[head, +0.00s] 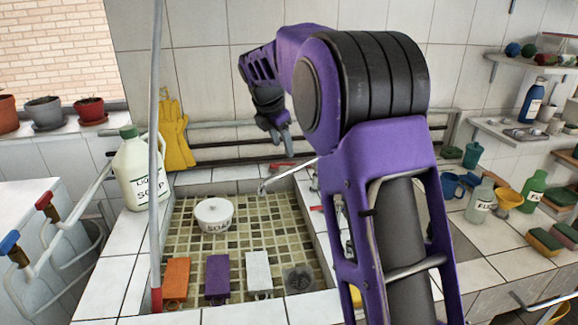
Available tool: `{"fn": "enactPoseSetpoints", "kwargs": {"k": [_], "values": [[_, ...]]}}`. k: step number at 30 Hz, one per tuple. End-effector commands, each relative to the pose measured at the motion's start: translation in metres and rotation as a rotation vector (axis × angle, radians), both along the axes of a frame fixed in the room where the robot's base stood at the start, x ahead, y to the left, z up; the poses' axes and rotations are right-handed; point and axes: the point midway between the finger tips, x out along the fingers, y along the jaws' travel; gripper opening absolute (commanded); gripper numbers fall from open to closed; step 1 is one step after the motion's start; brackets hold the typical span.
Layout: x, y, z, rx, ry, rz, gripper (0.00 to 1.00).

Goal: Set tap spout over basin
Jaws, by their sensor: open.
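The chrome tap spout (287,174) shows just left of my arm. It slants from beside the arm down to the left, and its tip appears above the back right part of the tiled basin (250,240). Its base is hidden behind my arm. My gripper (283,143) points down in front of the tiled back wall, above the spout in the picture. It is open, with nothing seen between its fingers. A red handle (282,165) lies just below the gripper.
A white soap bowl (213,214) and orange, purple and white blocks are in the basin. A soap jug (140,170) stands at its left rim. A thin upright pole (155,130) crosses the left side. Bottles and cups crowd the right counter.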

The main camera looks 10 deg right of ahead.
Motion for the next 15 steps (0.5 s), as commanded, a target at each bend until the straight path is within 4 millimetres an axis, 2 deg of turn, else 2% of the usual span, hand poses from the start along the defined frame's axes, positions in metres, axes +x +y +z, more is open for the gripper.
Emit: {"fn": "enactPoseSetpoints", "kwargs": {"k": [1, 6, 9, 15], "values": [[0.004, -0.003, -0.012, 0.0, 0.003, -0.001, 0.56], [0.016, -0.012, -0.046, -0.001, 0.004, -0.001, 0.56], [0.023, -0.017, -0.062, -0.001, 0.004, -0.001, 0.56], [0.031, -0.022, -0.082, 0.0, 0.0, 0.0, 0.56]]}}
